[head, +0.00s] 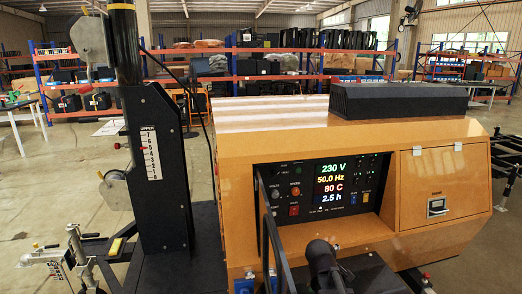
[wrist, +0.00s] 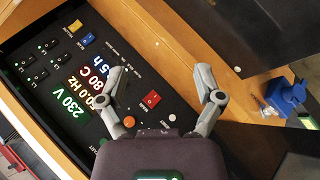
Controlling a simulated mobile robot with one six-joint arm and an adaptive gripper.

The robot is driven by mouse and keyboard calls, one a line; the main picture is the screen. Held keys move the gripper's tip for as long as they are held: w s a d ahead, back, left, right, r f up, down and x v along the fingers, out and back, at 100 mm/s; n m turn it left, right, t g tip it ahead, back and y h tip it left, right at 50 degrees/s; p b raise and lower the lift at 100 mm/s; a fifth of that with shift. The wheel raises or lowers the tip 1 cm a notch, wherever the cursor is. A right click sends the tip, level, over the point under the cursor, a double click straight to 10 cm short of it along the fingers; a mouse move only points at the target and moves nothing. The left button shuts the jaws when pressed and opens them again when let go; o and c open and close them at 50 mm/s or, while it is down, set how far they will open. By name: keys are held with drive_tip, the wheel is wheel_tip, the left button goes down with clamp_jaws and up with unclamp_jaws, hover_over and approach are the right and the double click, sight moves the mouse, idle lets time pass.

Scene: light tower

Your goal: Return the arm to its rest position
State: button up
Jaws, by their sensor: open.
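My gripper (wrist: 162,84) shows in the wrist view with its two grey fingers spread apart and nothing between them. It is in front of the black control panel (wrist: 78,62) of the orange generator housing, with a red rocker switch (wrist: 151,98) seen between the fingers. In the head view, part of my dark arm (head: 322,262) rises at the bottom centre, in front of the lower edge of the panel (head: 338,187). The fingertips cannot be made out in the head view. The panel display is lit and reads 230 V, 50.0 Hz, 80 C and 2.5 h.
The orange housing (head: 270,128) fills the centre and right, with a closed door (head: 437,185) on its right side. A black mast (head: 158,170) stands at the left. A blue object (wrist: 286,95) sits right of the fingers. Shelves stand far behind across open floor.

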drive_tip(key=s+a+f+m+g+y+p, duration=0.1)
drive_tip(key=s+a+m+g+y, duration=0.1)
drive_tip(key=s, duration=0.6)
drive_tip(key=s+a+f+m+g+y+p, duration=0.1)
drive_tip(key=s+a+m+g+y+p, duration=0.1)
drive_tip(key=s+a+m+g, duration=0.3)
drive_tip(key=s+y, duration=0.1)
drive_tip(key=s, duration=0.2)
drive_tip(key=shift+s+a+m+g, duration=0.25)
drive_tip(key=shift+a+m+g, duration=0.05)
drive_tip(key=shift+g, duration=0.1)
drive_tip(key=c, duration=0.4)
drive_tip(key=shift+d, duration=0.1)
